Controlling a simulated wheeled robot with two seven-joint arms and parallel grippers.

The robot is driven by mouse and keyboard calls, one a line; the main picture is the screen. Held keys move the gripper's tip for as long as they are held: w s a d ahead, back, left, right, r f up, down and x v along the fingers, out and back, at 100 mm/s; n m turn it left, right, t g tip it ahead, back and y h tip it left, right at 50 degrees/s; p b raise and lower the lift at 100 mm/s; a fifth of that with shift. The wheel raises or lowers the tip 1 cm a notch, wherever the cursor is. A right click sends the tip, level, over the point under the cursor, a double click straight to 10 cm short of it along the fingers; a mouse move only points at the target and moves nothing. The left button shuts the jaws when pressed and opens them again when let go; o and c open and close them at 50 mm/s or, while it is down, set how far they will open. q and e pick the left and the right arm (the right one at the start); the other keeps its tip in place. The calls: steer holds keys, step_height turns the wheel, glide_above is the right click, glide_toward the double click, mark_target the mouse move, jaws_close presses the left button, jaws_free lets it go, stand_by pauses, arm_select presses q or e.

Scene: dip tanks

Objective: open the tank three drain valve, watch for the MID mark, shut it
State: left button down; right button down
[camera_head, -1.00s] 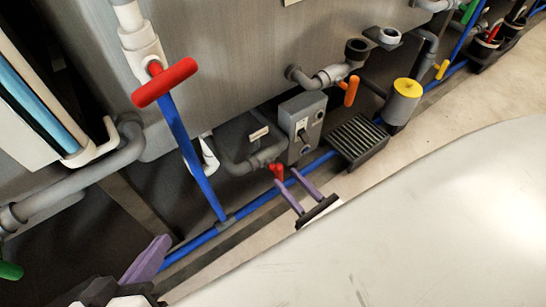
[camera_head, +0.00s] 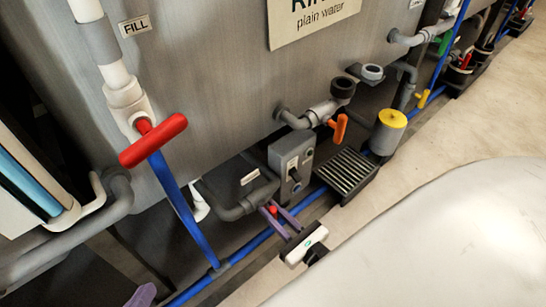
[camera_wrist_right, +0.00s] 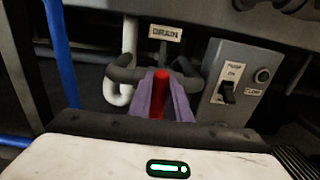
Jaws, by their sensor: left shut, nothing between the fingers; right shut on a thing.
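The drain valve's red handle (camera_head: 272,210) is low on the grey tank, under a small label. In the right wrist view the red handle (camera_wrist_right: 160,92) stands upright between the purple fingers, below a DRAIN label (camera_wrist_right: 165,33). My right gripper (camera_head: 276,212) is shut on this handle. My left gripper (camera_head: 145,294) shows only as a purple fingertip at the bottom left edge; it is shut and empty, away from the valve. The tank (camera_head: 225,75) carries a partly cut-off sign (camera_head: 315,18) reading "plain water". No MID mark is visible in these views.
A grey pump switch box (camera_head: 291,165) is close right of the drain handle. A larger red handle (camera_head: 153,140) is on the fill pipe. An orange handle (camera_head: 340,128), a black grate (camera_head: 348,172) and a yellow-topped cylinder (camera_head: 388,130) stand further right. A blue pipe runs along the floor.

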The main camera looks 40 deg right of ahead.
steer(key=n, duration=0.4)
steer(key=a+f+n, duration=0.1)
steer(key=n, duration=0.4)
steer(key=a+n, duration=0.1)
steer(key=n, duration=0.4)
steer(key=shift+a+f, duration=0.2)
steer(key=shift+f, duration=0.1)
arm_select(q)
steer(key=shift+a+f, duration=0.15)
steer(key=shift+f, duration=0.05)
arm_select(e)
steer(key=shift+f+n, duration=0.25)
steer(key=shift+n, duration=0.75)
steer(key=shift+f+n, duration=0.2)
steer(key=shift+n, duration=0.8)
steer(key=c, duration=1.6)
jaws_free()
steer(key=shift+c, duration=0.2)
arm_select(q)
steer(key=shift+p, duration=0.3)
arm_select(e)
steer(key=shift+s, duration=0.1)
